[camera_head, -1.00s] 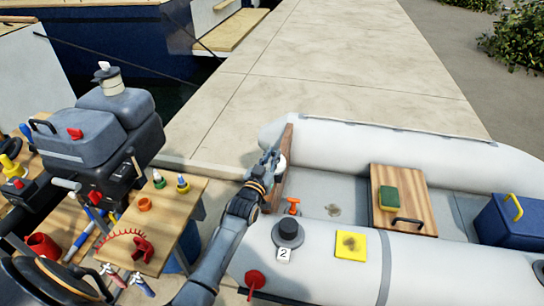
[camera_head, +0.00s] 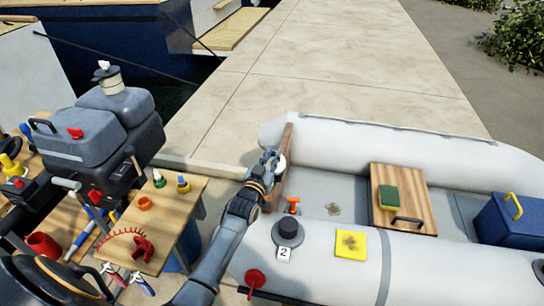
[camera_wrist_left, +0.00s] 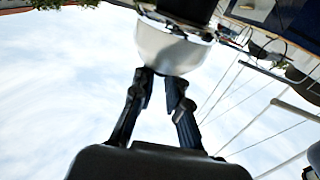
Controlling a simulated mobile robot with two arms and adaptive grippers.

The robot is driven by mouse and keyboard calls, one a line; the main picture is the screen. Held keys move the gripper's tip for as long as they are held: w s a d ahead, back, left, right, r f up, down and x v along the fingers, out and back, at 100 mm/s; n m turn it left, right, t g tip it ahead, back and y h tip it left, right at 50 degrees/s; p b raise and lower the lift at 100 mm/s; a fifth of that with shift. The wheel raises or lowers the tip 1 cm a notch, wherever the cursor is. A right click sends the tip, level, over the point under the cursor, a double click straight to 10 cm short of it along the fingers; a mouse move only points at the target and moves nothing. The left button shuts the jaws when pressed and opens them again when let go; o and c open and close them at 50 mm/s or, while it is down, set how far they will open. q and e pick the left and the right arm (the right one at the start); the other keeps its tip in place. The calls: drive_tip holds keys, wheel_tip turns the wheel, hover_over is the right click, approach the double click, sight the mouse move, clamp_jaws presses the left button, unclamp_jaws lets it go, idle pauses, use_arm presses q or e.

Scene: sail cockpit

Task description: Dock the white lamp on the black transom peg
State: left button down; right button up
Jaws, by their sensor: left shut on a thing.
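The white lamp (camera_head: 282,162) shows as a small pale edge beside my left gripper (camera_head: 271,160) at the wooden transom (camera_head: 286,143) of the grey inflatable boat. In the left wrist view the white, rounded lamp (camera_wrist_left: 170,48) is at the tips of my left gripper (camera_wrist_left: 162,82), which is shut on it. A black cylindrical part (camera_wrist_left: 185,8) meets the lamp at the top of that view; I cannot tell whether it is the peg or part of the lamp. In the head view the gripper hides the peg area. My right gripper is not in view.
The boat's grey tubes (camera_head: 390,150) surround its floor. Inside are a wooden board (camera_head: 400,185) with a green sponge (camera_head: 389,197) and a blue box (camera_head: 510,220). A black cap (camera_head: 289,229) sits on the near tube. A cluttered wooden bench (camera_head: 165,225) stands left of my arm.

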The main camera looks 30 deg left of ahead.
use_arm(q)
drive_tip(key=shift+f, duration=0.35)
drive_tip(key=c, duration=1.6)
unclamp_jaws()
drive_tip(key=shift+s+d+p, duration=0.1)
drive_tip(key=shift+s+p, duration=0.4)
drive_tip(key=shift+s, duration=0.35)
drive_tip(key=shift+s+d+p, duration=0.15)
drive_tip(key=shift+s+p, duration=0.5)
drive_tip(key=shift+s, duration=0.35)
drive_tip(key=shift+s+d+p, duration=0.1)
drive_tip(key=shift+s+p, duration=0.5)
drive_tip(key=shift+s, duration=0.4)
drive_tip(key=s, duration=0.1)
drive_tip(key=s+p, duration=0.1)
drive_tip(key=s, duration=0.1)
drive_tip(key=s+p, duration=0.1)
drive_tip(key=s, duration=0.1)
drive_tip(key=shift+s+d+f, duration=0.1)
drive_tip(key=shift+s+d, duration=0.05)
drive_tip(key=shift+d, duration=0.2)
